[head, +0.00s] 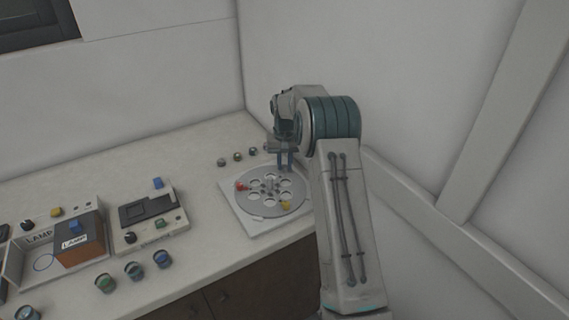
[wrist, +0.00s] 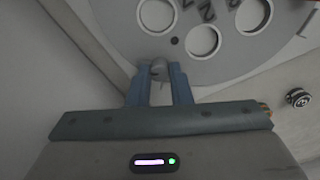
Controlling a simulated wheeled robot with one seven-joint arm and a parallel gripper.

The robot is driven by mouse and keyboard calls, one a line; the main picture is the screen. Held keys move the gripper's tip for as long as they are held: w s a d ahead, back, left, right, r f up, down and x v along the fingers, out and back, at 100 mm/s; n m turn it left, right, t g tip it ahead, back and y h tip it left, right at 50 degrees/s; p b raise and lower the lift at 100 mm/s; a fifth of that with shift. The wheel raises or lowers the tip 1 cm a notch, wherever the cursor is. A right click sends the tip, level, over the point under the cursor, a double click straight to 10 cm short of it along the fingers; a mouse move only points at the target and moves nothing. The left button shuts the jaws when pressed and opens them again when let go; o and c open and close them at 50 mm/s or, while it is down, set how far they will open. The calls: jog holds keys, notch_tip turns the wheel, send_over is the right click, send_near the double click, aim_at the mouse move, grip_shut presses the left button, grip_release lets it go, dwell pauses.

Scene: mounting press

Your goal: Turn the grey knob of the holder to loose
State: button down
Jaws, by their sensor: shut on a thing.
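The holder is a round grey disc (head: 262,206) with several round holes, on a white square base (head: 253,226) at the back right of the counter. It also fills the top of the wrist view (wrist: 115,25). The small grey knob (wrist: 159,68) sits at the disc's edge in the wrist view. My gripper (wrist: 160,80) is shut on it, one blue finger on each side. In the head view my gripper (head: 286,162) reaches down at the disc's far right edge, and I cannot make out the knob there. The knob's marking is not readable.
Several small round buttons stand behind and left of the holder. A control box (head: 148,217) and an orange-sided lamp box (head: 80,249) are to the left. A wall is close on the right.

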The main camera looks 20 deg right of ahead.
aim_at(284, 166)
jog(key=n, duration=1.3)
jog(key=shift+n+p, duration=0.3)
jog(key=shift+n, duration=0.1)
dwell(0.3)
jog(key=c, duration=1.3)
grip_release()
notch_tip(284, 166, up, 14)
jog(key=shift+b, duration=0.35)
